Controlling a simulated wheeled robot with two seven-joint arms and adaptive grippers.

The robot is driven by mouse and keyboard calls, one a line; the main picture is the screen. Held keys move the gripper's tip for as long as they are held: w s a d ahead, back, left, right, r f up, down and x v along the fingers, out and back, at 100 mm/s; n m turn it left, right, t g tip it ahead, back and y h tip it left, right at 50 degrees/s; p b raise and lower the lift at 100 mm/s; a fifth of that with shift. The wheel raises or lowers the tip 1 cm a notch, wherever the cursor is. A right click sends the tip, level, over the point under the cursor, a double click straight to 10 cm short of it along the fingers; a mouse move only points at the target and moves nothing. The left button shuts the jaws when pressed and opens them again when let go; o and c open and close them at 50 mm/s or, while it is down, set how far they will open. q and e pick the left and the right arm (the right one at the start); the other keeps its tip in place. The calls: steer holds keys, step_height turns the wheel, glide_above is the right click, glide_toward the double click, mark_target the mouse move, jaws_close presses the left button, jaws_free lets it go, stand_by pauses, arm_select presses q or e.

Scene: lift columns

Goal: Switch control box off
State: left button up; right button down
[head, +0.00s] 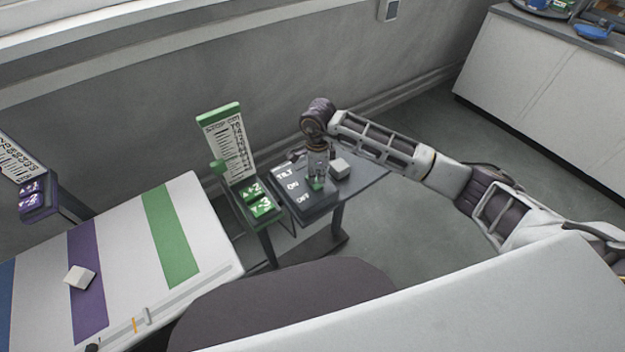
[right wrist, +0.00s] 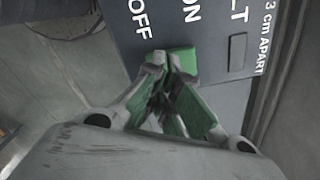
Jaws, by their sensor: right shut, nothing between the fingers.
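The dark grey control box (head: 287,177) stands on the small grey table in the head view, with TILT, ON and OFF in white letters. A green switch piece (head: 317,184) sits on it, mostly covered by my right gripper. In the right wrist view the green switch (right wrist: 183,60) lies by the ON label, just beyond the fingertips. My right gripper (head: 317,172) points down over it; in the right wrist view its fingers (right wrist: 172,72) are shut and empty. I cannot tell whether they touch the switch. My left gripper is not in view.
A green-topped scale panel (head: 233,150) and a green numbered box (head: 258,206) stand left of the control box. A white block (head: 340,168) sits to its right. A striped table (head: 130,240) is at the left; a white cabinet (head: 540,85) stands back right.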

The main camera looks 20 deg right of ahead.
mark_target(317, 184)
steer(key=shift+r, duration=0.55)
steer(key=shift+r+p, duration=0.2)
steer(key=shift+p, duration=0.1)
steer(key=shift+r+p, duration=0.5)
steer(key=shift+r, duration=0.9)
steer(key=shift+r+p, duration=0.45)
steer(key=shift+r, duration=0.05)
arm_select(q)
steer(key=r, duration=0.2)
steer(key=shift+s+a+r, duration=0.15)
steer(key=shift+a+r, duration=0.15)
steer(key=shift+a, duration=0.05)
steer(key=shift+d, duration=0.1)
